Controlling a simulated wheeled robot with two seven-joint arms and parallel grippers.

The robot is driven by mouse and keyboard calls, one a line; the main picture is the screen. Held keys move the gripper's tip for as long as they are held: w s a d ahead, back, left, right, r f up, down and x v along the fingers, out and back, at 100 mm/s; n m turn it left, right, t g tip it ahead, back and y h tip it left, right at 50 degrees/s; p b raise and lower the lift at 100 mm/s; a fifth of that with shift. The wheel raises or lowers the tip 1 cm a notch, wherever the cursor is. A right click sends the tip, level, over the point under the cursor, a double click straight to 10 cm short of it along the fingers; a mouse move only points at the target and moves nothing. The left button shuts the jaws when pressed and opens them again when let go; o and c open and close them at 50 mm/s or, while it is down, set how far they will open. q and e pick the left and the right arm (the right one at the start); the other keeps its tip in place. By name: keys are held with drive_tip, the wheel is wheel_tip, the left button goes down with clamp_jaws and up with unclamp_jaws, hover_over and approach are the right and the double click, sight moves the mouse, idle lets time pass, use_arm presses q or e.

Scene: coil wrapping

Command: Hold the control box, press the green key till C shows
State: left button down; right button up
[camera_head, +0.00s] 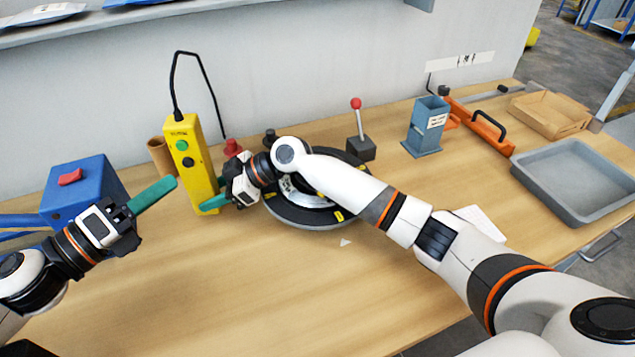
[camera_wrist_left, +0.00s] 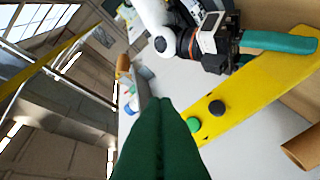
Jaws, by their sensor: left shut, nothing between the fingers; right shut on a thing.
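The yellow control box (camera_head: 201,187) stands upright on the table, with a black cable from its top. Its green key (camera_head: 182,146) is above a dark key (camera_head: 188,162). My right gripper (camera_head: 212,202) is shut on the lower part of the box. My left gripper (camera_head: 172,183) is shut and empty, its green fingertips just left of the box and apart from it. In the left wrist view the closed fingers (camera_wrist_left: 170,110) point towards the green key (camera_wrist_left: 193,125), near the dark key (camera_wrist_left: 217,108). I cannot make out a letter C in either view.
A blue box (camera_head: 88,190) with a red switch is at the left, a brown cylinder (camera_head: 158,155) behind the control box. A dark round turntable (camera_head: 300,218) lies under my right arm. A red-knobbed lever (camera_head: 357,125) and grey tray (camera_head: 570,205) are further right. The front table is clear.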

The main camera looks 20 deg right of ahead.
sight(182, 146)
idle(0.3)
use_arm(q)
drive_tip(key=w+d, duration=0.2)
drive_tip(key=w, duration=0.3)
drive_tip(key=shift+w, duration=0.35)
idle(0.5)
idle(1.9)
drive_tip(key=shift+w+d, duration=0.2)
drive_tip(key=shift+w, duration=0.2)
